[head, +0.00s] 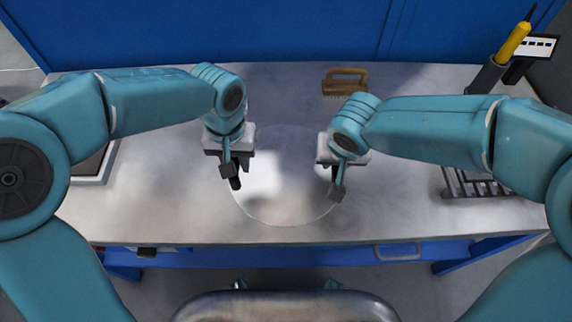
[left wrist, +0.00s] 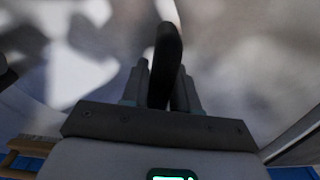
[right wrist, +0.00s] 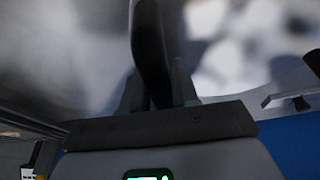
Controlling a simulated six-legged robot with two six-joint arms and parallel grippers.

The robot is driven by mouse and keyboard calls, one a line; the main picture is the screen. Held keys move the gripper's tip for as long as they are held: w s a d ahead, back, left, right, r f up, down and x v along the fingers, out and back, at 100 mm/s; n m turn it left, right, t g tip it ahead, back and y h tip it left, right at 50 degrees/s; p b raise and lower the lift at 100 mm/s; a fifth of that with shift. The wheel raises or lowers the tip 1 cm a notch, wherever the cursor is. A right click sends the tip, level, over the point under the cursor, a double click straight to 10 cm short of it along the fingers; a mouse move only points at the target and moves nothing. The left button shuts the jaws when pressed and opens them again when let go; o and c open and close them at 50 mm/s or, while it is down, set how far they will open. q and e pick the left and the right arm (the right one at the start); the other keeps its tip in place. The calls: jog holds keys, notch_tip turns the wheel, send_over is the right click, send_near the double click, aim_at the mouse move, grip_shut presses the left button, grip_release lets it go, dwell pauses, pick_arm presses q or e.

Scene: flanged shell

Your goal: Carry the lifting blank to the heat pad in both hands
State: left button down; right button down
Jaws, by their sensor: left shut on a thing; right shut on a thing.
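The blank (head: 285,207) is a wide, round, shiny metal piece between my two grippers, over the middle of the steel bench in the head view. My left gripper (head: 231,174) is shut at its left side, on a dark grip-like part that shows between the fingers in the left wrist view (left wrist: 166,70). My right gripper (head: 338,184) is shut at its right side, on a similar dark part in the right wrist view (right wrist: 150,55). I cannot tell its height above the bench. A pale-framed flat panel (head: 104,168) at the left, partly behind my left arm, may be the heat pad.
A wooden brush (head: 345,82) lies at the back of the bench. A dark metal rack (head: 476,184) stands at the right. A holder (head: 485,76) with a yellow-handled tool (head: 514,42) is at the back right. The bench front is clear.

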jog(key=shift+r, duration=0.1)
dwell(0.3)
pick_arm(q)
jog(key=shift+w+r, duration=0.2)
jog(key=shift+r, duration=0.05)
pick_arm(e)
jog(key=shift+w+r, duration=0.2)
jog(key=shift+w, duration=0.05)
